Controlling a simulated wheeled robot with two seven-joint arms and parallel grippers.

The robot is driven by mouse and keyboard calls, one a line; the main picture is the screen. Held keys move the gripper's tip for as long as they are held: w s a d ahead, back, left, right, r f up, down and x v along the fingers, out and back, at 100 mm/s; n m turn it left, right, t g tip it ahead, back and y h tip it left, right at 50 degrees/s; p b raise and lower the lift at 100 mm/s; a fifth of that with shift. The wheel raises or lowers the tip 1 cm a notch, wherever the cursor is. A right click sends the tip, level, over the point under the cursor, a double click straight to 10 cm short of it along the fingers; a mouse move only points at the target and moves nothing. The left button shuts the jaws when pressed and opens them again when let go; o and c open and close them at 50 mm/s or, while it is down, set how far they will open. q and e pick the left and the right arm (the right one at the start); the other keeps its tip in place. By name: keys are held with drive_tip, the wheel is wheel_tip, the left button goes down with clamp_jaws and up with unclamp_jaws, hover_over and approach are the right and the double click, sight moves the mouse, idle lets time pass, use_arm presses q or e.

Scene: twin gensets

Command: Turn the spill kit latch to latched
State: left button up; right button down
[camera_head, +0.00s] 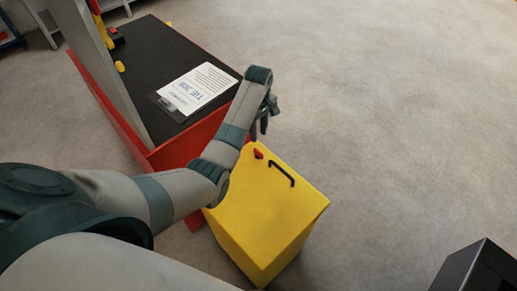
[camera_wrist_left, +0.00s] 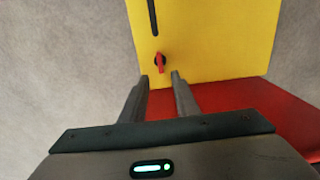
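The spill kit is a yellow box (camera_head: 275,215) on the floor, with a black handle (camera_head: 282,174) on its top. Its small red latch (camera_head: 258,154) sits near the box's edge beside the red bench. In the left wrist view the red latch (camera_wrist_left: 160,62) lies just beyond my fingertips, roughly centred between them, and the black handle (camera_wrist_left: 153,15) is farther off. My left gripper (camera_head: 260,128) is near the latch; in the left wrist view its two fingers (camera_wrist_left: 160,76) are apart with nothing between them. My right gripper is not in view.
A red bench (camera_head: 180,148) with a black top holds a clipboard with paper (camera_head: 197,88) and stands right beside the box. A grey post (camera_head: 105,70) rises at the bench. A black box (camera_head: 475,268) is at lower right.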

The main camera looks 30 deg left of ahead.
sight(258, 151)
use_arm(q)
wheel_tip(258, 151, down, 11)
drive_tip(key=shift+r, duration=0.1)
idle(0.3)
clamp_jaws()
